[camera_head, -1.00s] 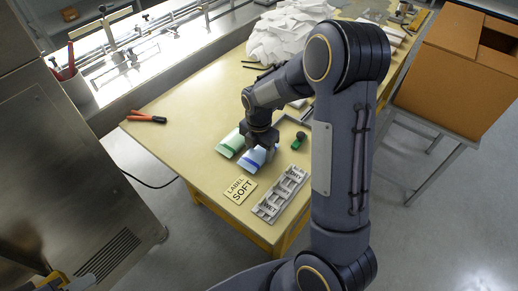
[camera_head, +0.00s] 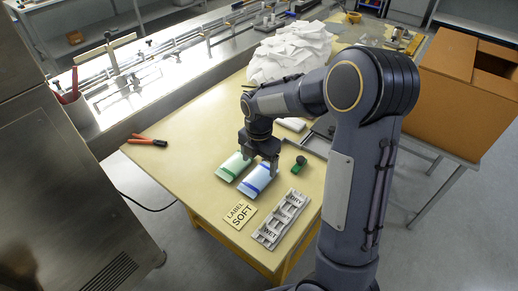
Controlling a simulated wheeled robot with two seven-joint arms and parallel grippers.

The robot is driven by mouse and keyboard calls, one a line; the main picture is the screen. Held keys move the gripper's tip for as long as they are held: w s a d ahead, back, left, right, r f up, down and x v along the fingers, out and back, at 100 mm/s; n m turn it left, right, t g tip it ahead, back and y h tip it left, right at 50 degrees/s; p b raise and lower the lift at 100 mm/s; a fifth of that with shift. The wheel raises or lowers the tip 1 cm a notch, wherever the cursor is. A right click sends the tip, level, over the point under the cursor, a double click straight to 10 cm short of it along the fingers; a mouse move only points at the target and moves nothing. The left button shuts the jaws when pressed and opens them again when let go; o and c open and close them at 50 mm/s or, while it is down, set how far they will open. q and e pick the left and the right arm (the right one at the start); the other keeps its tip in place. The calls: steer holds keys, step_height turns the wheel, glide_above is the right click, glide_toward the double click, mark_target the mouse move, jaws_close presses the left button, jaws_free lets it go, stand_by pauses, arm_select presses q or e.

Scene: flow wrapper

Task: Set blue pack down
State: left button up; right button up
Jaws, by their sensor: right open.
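The blue pack (camera_head: 256,180), white with a dark blue band, lies on the yellow table beside a similar green pack (camera_head: 231,167) on its left. My right gripper (camera_head: 258,168) is open, with its fingers pointing down just above and behind the blue pack. One finger overlaps the pack's far end in the picture; I cannot tell whether it touches. My left gripper is not in view.
A "LABEL SOFT" plate (camera_head: 240,214) and a grey tray marked "DRY" and "WET" (camera_head: 281,219) lie in front. A small green-and-black object (camera_head: 299,165) is to the right. Red-handled pliers (camera_head: 147,141) lie left. A white paper pile (camera_head: 290,52) is behind.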

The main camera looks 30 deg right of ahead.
mark_target(259, 177)
steer(key=s+r+m+t+y, duration=0.2)
steer(key=s+r+m, duration=0.4)
steer(key=r, duration=0.4)
steer(key=s+a+m+t+y, duration=0.1)
steer(key=s+a+m+t, duration=0.2)
steer(key=s+a+m, duration=0.4)
steer(key=s+m, duration=0.9)
steer(key=m, duration=0.2)
steer(key=shift+a+r+t+y, duration=0.15)
steer(key=shift+r+t+y, duration=0.15)
steer(key=shift+r+y, duration=0.1)
steer(key=shift+s, duration=0.1)
